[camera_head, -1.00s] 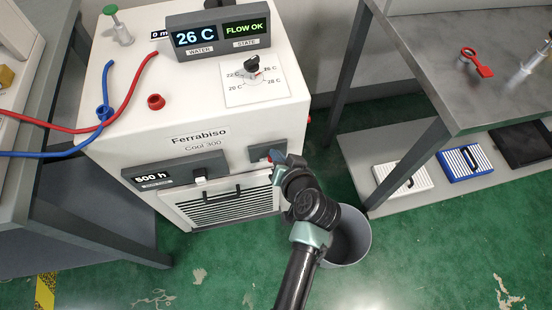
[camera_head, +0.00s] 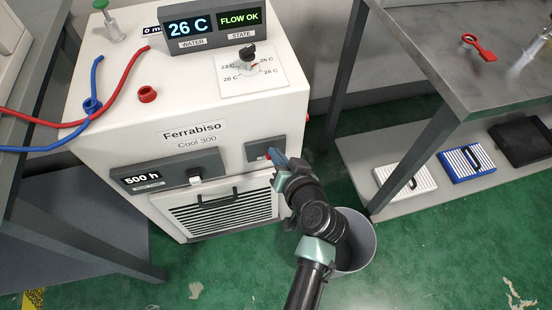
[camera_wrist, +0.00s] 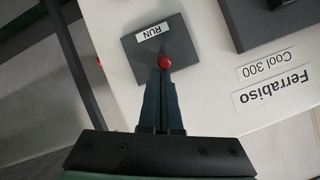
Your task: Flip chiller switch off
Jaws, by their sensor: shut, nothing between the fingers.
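The chiller (camera_head: 235,105) is a white cabinet labelled Ferrabiso Cool 300. Its switch is a red-tipped knob on a dark plate (camera_head: 256,149) at the right of the front face. In the wrist view the plate (camera_wrist: 138,58) carries a RUN label, and the red switch tip (camera_wrist: 165,62) shows right at my fingertips. My gripper (camera_head: 274,155) is shut with its blue fingers pointing at the switch; it also shows in the wrist view (camera_wrist: 163,78). The fingertips look against or just short of the red tip; I cannot tell if they touch. The display (camera_head: 212,24) reads 26 C and FLOW OK.
A grey bin (camera_head: 362,248) stands on the floor beside the chiller, behind my arm. A steel bench (camera_head: 450,60) with a lower shelf is at right. Red and blue hoses (camera_head: 120,75) lie across the chiller top at left. A dial (camera_head: 247,55) sits on top.

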